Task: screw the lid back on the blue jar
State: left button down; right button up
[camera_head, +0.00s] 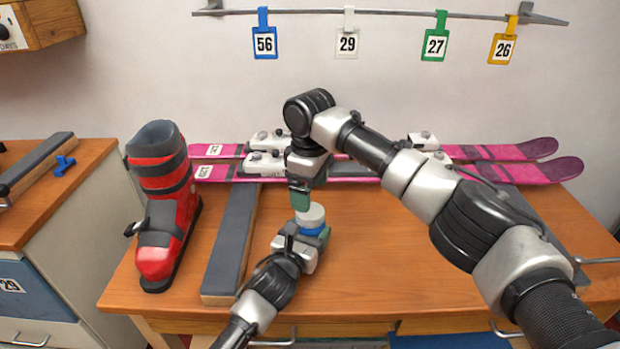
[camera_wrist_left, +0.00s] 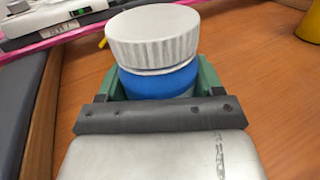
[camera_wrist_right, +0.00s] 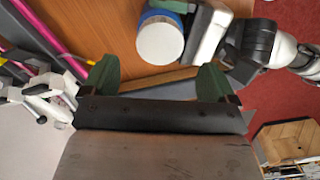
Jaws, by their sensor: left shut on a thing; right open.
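The blue jar (camera_head: 312,231) stands upright in my left gripper (camera_head: 316,240), which is shut on its body above the bench. In the left wrist view the jar (camera_wrist_left: 160,82) shows between the green fingers. The white ribbed lid (camera_wrist_left: 153,36) sits on top of it, with a thin grey line below its rim. I cannot tell how tight it is. The lid also shows in the head view (camera_head: 311,214). My right gripper (camera_wrist_right: 157,75) is open and empty, close above the lid; in its wrist view the lid (camera_wrist_right: 160,41) lies beyond the fingertips.
The wooden bench (camera_head: 380,270) holds a red ski boot (camera_head: 165,210) at left and a long grey-topped block (camera_head: 231,240). Pink skis (camera_head: 520,163) with bindings lie along the back. Numbered tags (camera_head: 348,42) hang on a wall rail. The bench is clear around the jar's front right.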

notch_tip(320, 180, down, 6)
jog(key=shift+r, duration=0.15)
dwell(0.3)
jog(key=c, duration=1)
jog(key=o, duration=1.1)
notch_tip(320, 180, up, 12)
